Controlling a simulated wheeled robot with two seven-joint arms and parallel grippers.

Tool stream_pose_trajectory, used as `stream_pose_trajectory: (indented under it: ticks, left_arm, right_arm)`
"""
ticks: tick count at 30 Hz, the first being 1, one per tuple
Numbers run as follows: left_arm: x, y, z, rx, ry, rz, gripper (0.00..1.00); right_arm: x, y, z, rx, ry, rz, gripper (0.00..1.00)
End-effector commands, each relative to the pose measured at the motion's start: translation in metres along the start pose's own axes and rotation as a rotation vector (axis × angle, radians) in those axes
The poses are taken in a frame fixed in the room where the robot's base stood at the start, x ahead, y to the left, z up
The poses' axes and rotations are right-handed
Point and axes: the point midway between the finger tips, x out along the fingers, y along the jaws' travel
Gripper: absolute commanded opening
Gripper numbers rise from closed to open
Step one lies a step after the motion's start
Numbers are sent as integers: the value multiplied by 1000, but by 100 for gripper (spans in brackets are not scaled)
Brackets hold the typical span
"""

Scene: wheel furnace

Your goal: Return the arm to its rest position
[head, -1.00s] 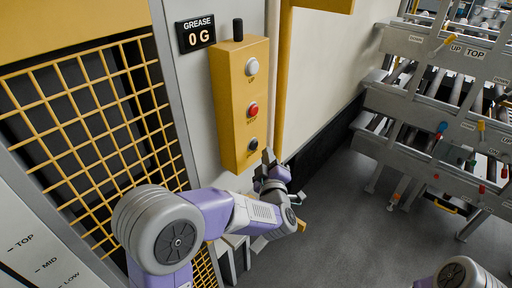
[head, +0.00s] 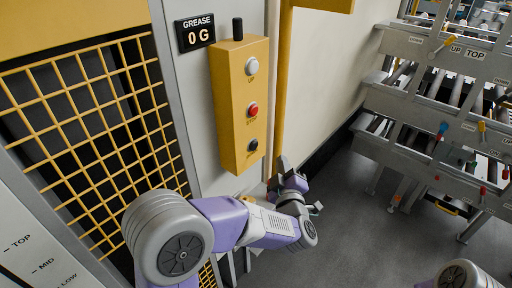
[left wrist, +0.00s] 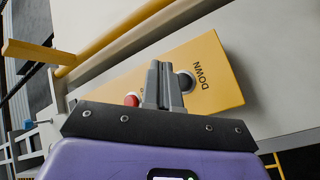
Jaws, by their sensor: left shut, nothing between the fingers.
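My left arm reaches in from the lower left in the head view. Its left gripper (head: 280,167) is below and right of the yellow button box (head: 228,108), apart from it. In the left wrist view the gripper's fingers (left wrist: 158,84) are shut together with nothing between them, in front of the box (left wrist: 222,80). The dark DOWN button (left wrist: 186,80) shows just right of the fingers, and the red STOP button (left wrist: 131,100) shows left of them. My right gripper is out of view.
A yellow post (head: 284,90) stands right of the box. A yellow mesh guard (head: 85,130) is at left. A metal roller rack (head: 420,130) stands at right. Grey floor (head: 350,225) between is clear.

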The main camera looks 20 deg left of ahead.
Motion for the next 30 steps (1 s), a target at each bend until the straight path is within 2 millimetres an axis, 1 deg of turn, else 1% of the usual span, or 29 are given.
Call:
stream_pose_trajectory:
  ticks: [7,8,10,11,14,15,17,18,20,21,23,24,26,27,29,30]
  left_arm:
    - [0,-2,1,4,-4,-1,0]
    - [1,-4,4,10,-11,-3,0]
    - [3,-15,16,43,-51,-9,0]
    - [4,-22,25,64,-78,-13,0]
    - [6,-63,65,165,-220,-37,0]
    - [4,-84,85,211,-296,-51,0]
    - [-4,-119,114,279,-421,-76,0]
    - [-12,-144,132,319,-507,-96,0]
    - [-28,-179,156,372,-636,-125,0]
    - [-42,-203,171,403,-726,-145,0]
    - [-66,-238,190,442,-860,-177,0]
    - [-85,-260,200,462,-952,-200,0]
    - [-116,-291,214,486,-1092,-231,0]
    - [-138,-310,220,496,-1184,-251,0]
    - [-172,-333,226,504,-1315,-276,0]
    - [-194,-345,229,504,-1397,-288,0]
  right_arm:
    - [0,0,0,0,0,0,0]
    - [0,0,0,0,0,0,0]
    - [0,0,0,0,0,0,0]
    - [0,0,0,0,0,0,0]
    - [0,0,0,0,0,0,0]
    - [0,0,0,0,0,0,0]
    - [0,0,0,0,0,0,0]
    - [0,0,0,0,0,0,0]
    - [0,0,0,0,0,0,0]
    - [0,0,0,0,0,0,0]
    - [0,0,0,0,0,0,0]
    - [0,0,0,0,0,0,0]
    - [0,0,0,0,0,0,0]
    - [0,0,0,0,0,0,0]
    - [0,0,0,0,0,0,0]
    - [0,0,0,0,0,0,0]
